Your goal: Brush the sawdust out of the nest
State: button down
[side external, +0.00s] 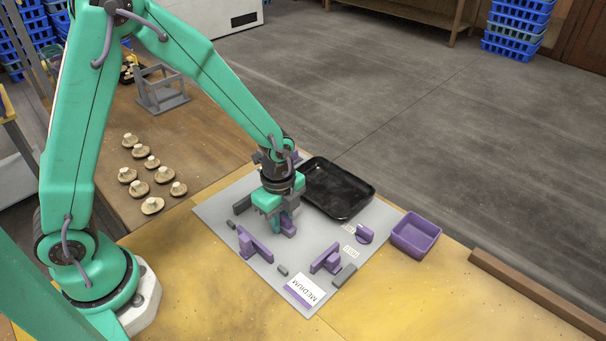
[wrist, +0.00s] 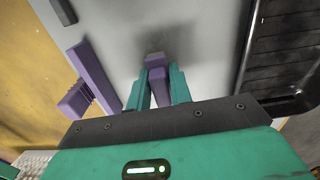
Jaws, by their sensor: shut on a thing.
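My gripper (side external: 277,222) is over the grey board (side external: 222,213), pointing down. In the wrist view its green fingers (wrist: 157,88) are shut on a purple-handled tool (wrist: 157,92), which looks like the brush. The tool's far end is just above or on the board; I cannot tell if it touches. The nest seems to be the bare board area between purple brackets (side external: 257,246) (side external: 325,259) and grey blocks (side external: 242,205) (side external: 345,275). A dark smudge lies around the tool's tip in the wrist view; I cannot tell shadow from sawdust. No sawdust is clearly visible.
A black tray (side external: 318,163) lies close to my gripper's right. A small purple holder (side external: 364,234) and a MEDIUM card (side external: 303,289) are on the board. A purple bin (side external: 416,235) stands to the right. Several mushrooms (side external: 138,189) lie on the brown table at left.

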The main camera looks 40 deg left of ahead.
jog(key=shift+a, duration=3.15)
notch_tip(320, 180, up, 8)
jog(key=shift+r, duration=0.1)
